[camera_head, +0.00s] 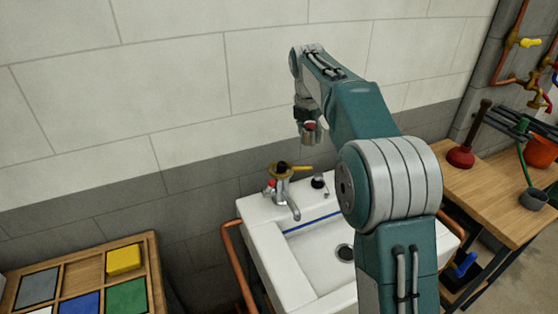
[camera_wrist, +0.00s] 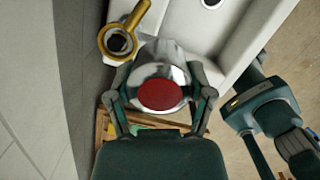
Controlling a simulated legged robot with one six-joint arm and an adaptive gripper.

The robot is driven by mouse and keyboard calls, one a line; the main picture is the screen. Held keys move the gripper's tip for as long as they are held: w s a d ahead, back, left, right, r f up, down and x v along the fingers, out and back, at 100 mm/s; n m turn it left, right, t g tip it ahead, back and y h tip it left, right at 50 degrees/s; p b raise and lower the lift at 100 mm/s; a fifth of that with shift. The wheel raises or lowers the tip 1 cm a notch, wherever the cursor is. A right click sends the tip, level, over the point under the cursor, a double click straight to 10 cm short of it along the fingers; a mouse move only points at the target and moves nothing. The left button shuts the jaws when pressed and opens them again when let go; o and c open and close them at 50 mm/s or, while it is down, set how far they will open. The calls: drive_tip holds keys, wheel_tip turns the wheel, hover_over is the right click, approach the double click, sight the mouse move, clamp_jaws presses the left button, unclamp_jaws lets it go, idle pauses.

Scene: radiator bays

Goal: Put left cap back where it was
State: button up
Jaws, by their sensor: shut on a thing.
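My gripper (camera_head: 307,119) is up in front of the tiled wall, above the sink's back edge. It is shut on a chrome cap with a red end (camera_wrist: 163,94), with one finger on each side. In the head view, the cap (camera_head: 309,134) hangs in the air, apart from the tap. The chrome tap (camera_head: 287,199) stands on the left of the sink's back ledge. A yellow ring-ended tool (camera_head: 298,168) sits on top of it, around a dark part; its ring (camera_wrist: 118,42) also shows in the wrist view. A small dark-topped fitting (camera_head: 318,182) stands right of the tap.
The white sink (camera_head: 288,270) has copper pipes (camera_head: 230,240) beside it. A wooden tray (camera_head: 155,270) with coloured compartments and a yellow block (camera_head: 124,260) is at lower left. A workbench (camera_head: 490,195) with a red plunger (camera_head: 462,156) stands at right.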

hover_over(281, 163)
drive_tip(key=f, duration=0.7)
drive_tip(key=shift+s+f, duration=0.2)
drive_tip(key=shift+s, duration=0.1)
drive_tip(key=shift+w+f, duration=0.1)
drive_tip(key=shift+f, duration=1.6)
drive_tip(key=shift+a+f, duration=0.1)
drive_tip(key=shift+f, duration=0.5)
drive_tip(key=o, duration=1.1)
drive_tip(key=shift+o, duration=0.2)
drive_tip(key=shift+r, duration=0.1)
